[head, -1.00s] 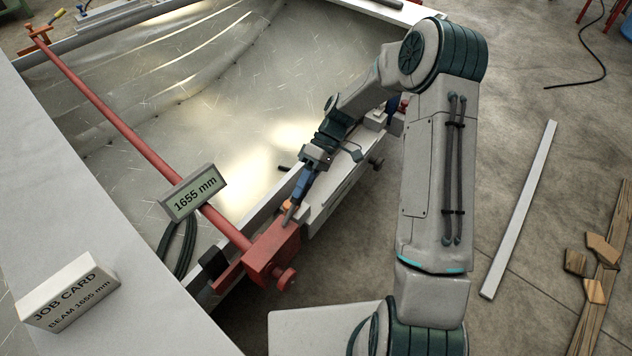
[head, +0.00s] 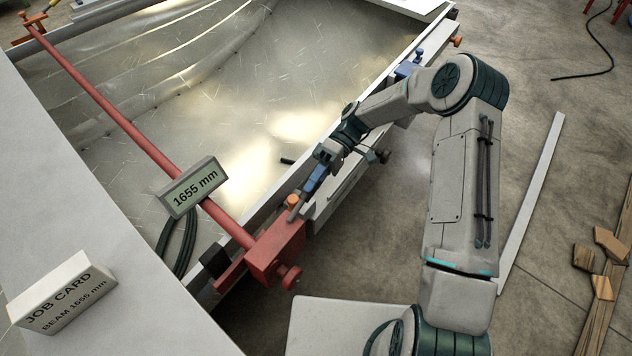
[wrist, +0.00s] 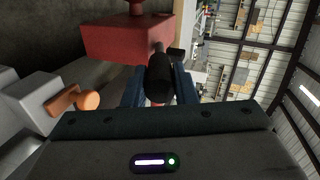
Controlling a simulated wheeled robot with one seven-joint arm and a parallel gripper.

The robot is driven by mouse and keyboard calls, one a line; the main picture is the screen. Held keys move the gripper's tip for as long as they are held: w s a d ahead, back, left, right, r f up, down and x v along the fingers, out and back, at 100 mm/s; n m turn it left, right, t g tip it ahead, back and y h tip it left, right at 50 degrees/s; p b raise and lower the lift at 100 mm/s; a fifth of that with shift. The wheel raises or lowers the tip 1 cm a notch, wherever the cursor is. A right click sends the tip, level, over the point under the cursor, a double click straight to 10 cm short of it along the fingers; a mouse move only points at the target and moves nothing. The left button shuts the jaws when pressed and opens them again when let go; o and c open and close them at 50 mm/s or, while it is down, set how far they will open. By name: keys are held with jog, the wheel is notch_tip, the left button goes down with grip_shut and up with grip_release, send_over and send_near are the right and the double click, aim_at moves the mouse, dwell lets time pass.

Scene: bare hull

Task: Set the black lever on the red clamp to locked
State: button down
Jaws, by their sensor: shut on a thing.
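The red clamp (head: 275,254) sits at the near end of a long red bar (head: 120,122), on the edge of the metal hull. Its red body also fills the upper left of the wrist view (wrist: 120,42). The black lever (wrist: 160,72) stands out from the clamp between my blue fingers. My gripper (head: 302,203) is shut on the lever beside the clamp. In the head view the fingers and lever are small, and I cannot read the lever's exact angle. The lever's root is partly hidden in the wrist view.
A display reading 1655 mm (head: 193,188) sits on the bar. A job card (head: 62,292) reading BEAM 1655 mm stands on the pale ledge at left. An orange knob (wrist: 88,100) is close to my gripper. Wood pieces (head: 612,244) lie on the floor at right.

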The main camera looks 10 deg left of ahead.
jog(key=c, duration=1.2)
grip_release()
jog(key=shift+f, duration=0.1)
jog(key=shift+o, duration=0.2)
jog(key=v, duration=1.4)
jog(key=shift+b, duration=0.3)
